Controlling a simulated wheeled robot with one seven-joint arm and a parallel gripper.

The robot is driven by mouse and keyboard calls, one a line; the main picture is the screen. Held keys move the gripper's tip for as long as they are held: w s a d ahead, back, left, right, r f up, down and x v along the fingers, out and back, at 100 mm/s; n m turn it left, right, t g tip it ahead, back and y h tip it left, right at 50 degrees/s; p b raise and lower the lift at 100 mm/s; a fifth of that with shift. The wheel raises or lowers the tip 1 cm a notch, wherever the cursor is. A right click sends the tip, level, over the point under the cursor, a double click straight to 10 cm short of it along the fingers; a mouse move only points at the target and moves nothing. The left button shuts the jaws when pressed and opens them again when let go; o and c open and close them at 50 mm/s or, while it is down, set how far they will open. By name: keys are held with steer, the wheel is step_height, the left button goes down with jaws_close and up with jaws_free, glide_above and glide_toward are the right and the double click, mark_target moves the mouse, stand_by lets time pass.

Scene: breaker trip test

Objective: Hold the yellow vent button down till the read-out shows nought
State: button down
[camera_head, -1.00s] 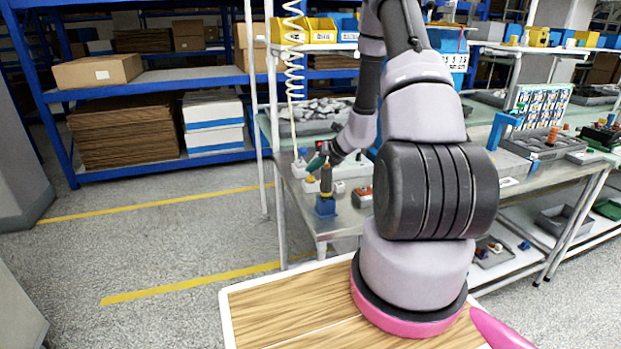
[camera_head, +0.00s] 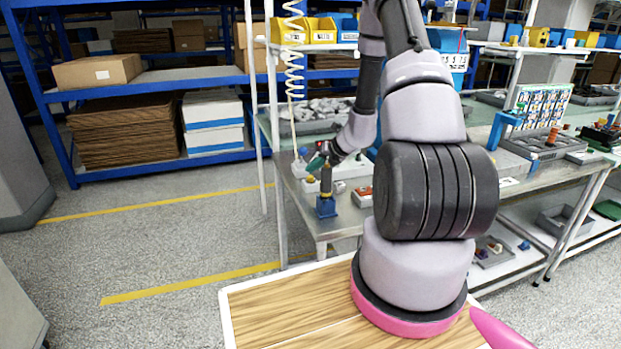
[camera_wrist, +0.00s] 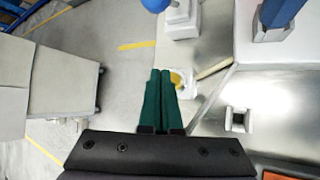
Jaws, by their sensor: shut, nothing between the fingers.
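The yellow vent button (camera_wrist: 176,78) sits on a small pale box (camera_wrist: 188,84) in the wrist view. It also shows small at the near left end of the bench in the head view (camera_head: 310,179). My gripper (camera_wrist: 160,72) has its two green fingers together with nothing between them. In the wrist view the fingers cover the button's left part. In the head view my gripper (camera_head: 314,164) is just above the button; I cannot tell whether the tips touch it. I cannot make out a read-out in either view.
A dark cylinder on a blue base (camera_head: 326,192) stands on the bench (camera_head: 345,217) close to the button. A blue knob on a pale post (camera_wrist: 156,4) is beyond my fingertips. Open floor (camera_head: 170,240) lies left of the bench.

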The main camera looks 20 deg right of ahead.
mark_target(313, 178)
steer(key=shift+f, duration=0.1)
steer(key=shift+f, duration=0.3)
steer(key=shift+f, duration=0.5)
stand_by(0.6)
steer(key=shift+r, duration=0.15)
stand_by(1.9)
steer(key=shift+r, duration=0.75)
steer(key=shift+r, duration=0.15)
steer(key=shift+r, duration=2.4)
